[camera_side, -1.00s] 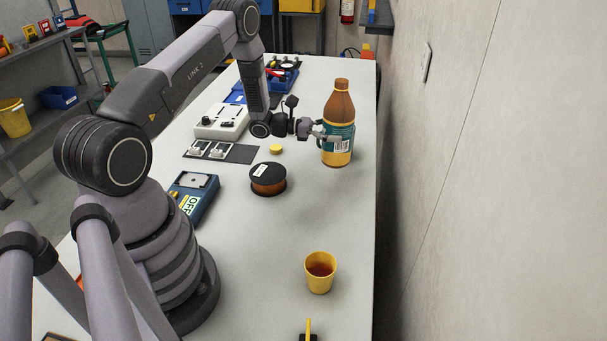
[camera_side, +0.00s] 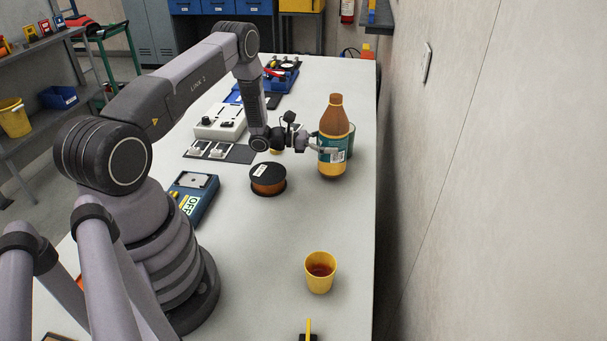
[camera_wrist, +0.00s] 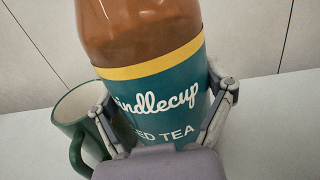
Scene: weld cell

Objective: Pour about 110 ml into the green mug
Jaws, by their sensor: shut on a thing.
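My gripper (camera_side: 324,149) is shut on an amber bottle (camera_side: 333,116) with a teal iced-tea label and yellow bands. The bottle is upright with its yellow cap off, so its neck is bare. In the wrist view both fingers of my gripper (camera_wrist: 165,120) clasp the bottle (camera_wrist: 145,30) around its label. The green mug (camera_side: 350,140) stands just behind the bottle and is mostly hidden by it in the side view. In the wrist view the mug (camera_wrist: 82,105) is left of the bottle, with a pale inside and its handle toward the camera. I cannot see whether it holds liquid.
A yellow cup (camera_side: 320,272) with reddish-brown liquid stands at the front right. A black spool (camera_side: 267,179) with orange filament and a blue meter (camera_side: 194,197) lie left of centre. A wall runs along the right table edge. The table between bottle and yellow cup is clear.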

